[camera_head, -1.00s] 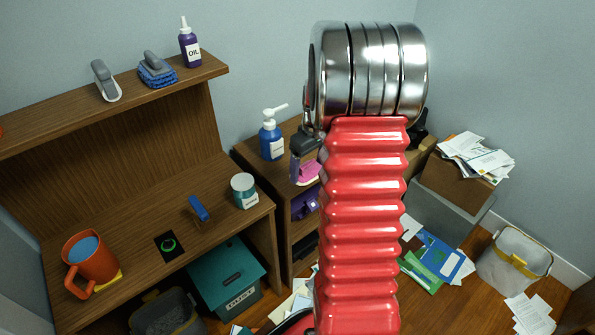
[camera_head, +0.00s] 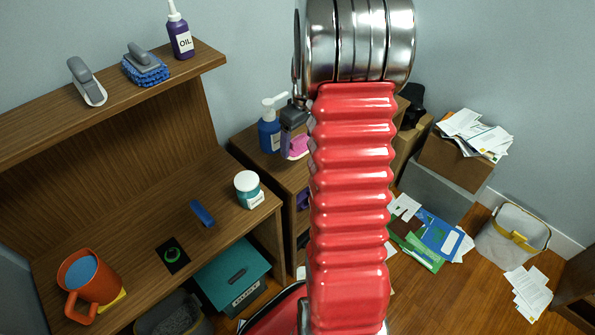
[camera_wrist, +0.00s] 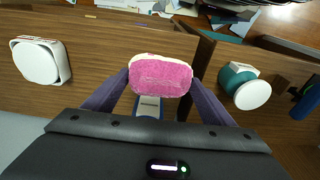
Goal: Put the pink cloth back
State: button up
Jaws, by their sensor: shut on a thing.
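The pink cloth (camera_wrist: 160,78) is a thick pad with a pale upper edge, held between the two purple-grey fingers of my gripper (camera_wrist: 158,86) in the wrist view. In the head view the cloth (camera_head: 297,146) shows just left of my red arm, which hides part of it. My gripper (camera_head: 293,117) is shut on it beside the blue pump bottle (camera_head: 269,136), near the small wooden cabinet (camera_head: 262,165). Whether the cloth touches the cabinet top cannot be told.
The upper shelf (camera_head: 110,100) holds a white-grey tool (camera_head: 86,82), a blue brush (camera_head: 145,67) and an oil bottle (camera_head: 180,35). A jar (camera_head: 249,190), a blue clip-like object (camera_head: 202,213) and an orange mug (camera_head: 88,280) stand on the desk. Papers (camera_head: 432,240) litter the floor.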

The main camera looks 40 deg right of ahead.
jog(key=shift+s+d, duration=0.25)
jog(key=shift+d, duration=0.05)
send_over(300, 170)
jog(key=shift+s+f, duration=0.2)
jog(key=shift+f, duration=2.9)
jog(key=shift+f, duration=1.9)
jog(key=shift+f, duration=0.1)
jog(key=o, duration=1)
